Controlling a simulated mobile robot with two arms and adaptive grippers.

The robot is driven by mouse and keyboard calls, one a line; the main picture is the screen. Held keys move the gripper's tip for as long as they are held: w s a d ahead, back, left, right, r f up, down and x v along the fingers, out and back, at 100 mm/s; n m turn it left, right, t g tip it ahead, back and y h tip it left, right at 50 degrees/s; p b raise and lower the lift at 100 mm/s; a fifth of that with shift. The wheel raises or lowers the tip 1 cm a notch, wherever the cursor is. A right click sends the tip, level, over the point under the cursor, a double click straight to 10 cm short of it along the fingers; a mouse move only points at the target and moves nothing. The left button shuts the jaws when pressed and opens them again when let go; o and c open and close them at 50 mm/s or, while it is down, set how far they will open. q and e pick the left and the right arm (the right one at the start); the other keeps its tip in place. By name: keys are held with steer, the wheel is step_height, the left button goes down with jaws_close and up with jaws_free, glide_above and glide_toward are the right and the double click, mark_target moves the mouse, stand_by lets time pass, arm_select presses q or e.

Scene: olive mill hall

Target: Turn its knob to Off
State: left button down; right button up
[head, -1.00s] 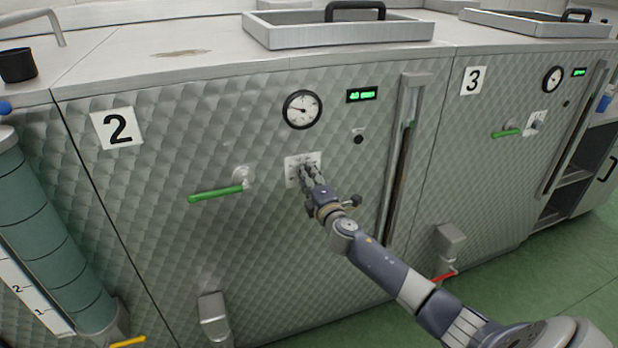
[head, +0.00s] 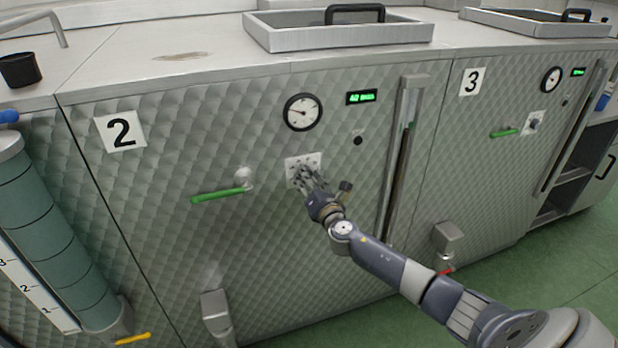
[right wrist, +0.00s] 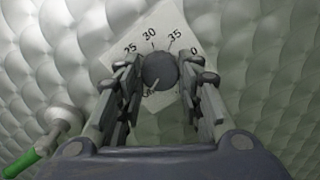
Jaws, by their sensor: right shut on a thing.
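The knob (right wrist: 159,70) is a round dark grey one on a white dial plate (head: 291,172) on the front of unit 2. In the right wrist view the plate shows 25, 30 and 35 above the knob; a label at the right is partly covered by a finger. A light mark shows at the knob's lower left edge; I cannot read what it points to. My right gripper (head: 307,176) is shut on the knob, one finger on each side, and hides it in the head view. My left gripper is not in view.
A green lever (head: 218,195) sits left of the plate. A gauge (head: 302,112), a green display (head: 361,97) and a sight tube (head: 398,170) are near it. Unit 3 (head: 473,81) with its own knob (head: 534,124) stands at the right. Green floor lies at the lower right.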

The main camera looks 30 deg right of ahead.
steer(key=shift+n, duration=0.6)
steer(key=shift+f, duration=0.15)
steer(key=o, duration=1.1)
steer(key=shift+c, duration=0.2)
steer(key=v, duration=1.2)
